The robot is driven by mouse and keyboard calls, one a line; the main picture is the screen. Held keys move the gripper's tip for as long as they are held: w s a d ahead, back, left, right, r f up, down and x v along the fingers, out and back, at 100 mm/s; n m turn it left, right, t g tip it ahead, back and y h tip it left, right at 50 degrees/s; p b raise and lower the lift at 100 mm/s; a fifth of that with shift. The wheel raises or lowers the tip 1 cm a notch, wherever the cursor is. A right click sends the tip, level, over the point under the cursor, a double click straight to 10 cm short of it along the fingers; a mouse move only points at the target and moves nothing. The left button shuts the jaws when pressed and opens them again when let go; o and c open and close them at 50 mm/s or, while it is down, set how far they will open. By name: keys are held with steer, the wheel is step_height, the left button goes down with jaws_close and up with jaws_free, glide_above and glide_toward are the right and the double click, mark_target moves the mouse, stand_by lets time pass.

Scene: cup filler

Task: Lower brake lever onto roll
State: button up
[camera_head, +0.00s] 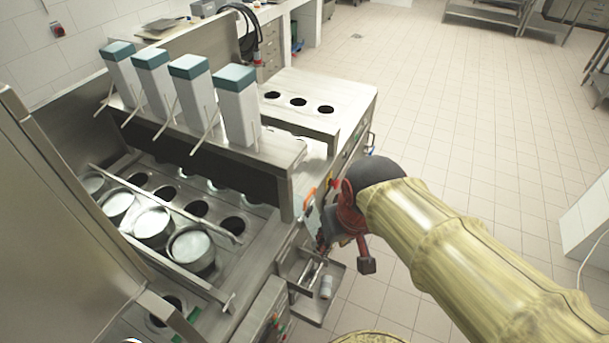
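My arm in its yellowish sleeve reaches in from the lower right to the side of the steel cup-filling machine (262,283). My gripper (326,236), dark with red parts behind it, is at that side, near an orange part (309,198). The fingers are too small and overlapped to tell whether they are open or shut, or whether they touch anything. I cannot make out the brake lever or the roll for certain; the gripper and wrist cover part of this area.
Four white boxes with teal lids stand on the machine's raised shelf (288,153). Filled white cups (192,247) sit in the holed plate. A steel tray (309,308) with a small whitish cylinder (326,286) juts out below my gripper.

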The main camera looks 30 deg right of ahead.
steer(key=shift+m+g+y, duration=0.5)
steer(key=shift+g+y, duration=0.3)
steer(key=shift+y, duration=0.1)
steer(key=w+d+p, duration=0.1)
steer(key=p, duration=0.1)
steer(key=w+d+r+p, duration=0.1)
steer(key=w+p, duration=0.3)
steer(key=shift+d+r+p, duration=0.15)
steer(key=shift+d+p, duration=0.2)
steer(key=shift+d, duration=0.05)
steer(key=c, duration=0.4)
steer(key=shift+n+y, duration=0.6)
steer(key=shift+y, duration=0.2)
steer(key=w+p, duration=0.1)
steer(key=w+d+f+p, duration=0.1)
steer(key=w, duration=0.1)
steer(key=w+d+p, duration=0.1)
steer(key=shift+w+f+p, duration=0.15)
steer(key=shift+w+p, duration=0.2)
steer(key=shift+w, duration=0.05)
jaws_close()
steer(key=w+d+f+n+t+p, duration=0.1)
steer(key=w+d+n+t, duration=0.2)
steer(key=w+n, duration=0.7)
steer(key=w+x, duration=0.1)
steer(key=x, duration=0.9)
steer(key=shift+a+y+p, duration=0.2)
steer(key=shift+y+p, duration=0.1)
steer(key=shift+y, duration=0.1)
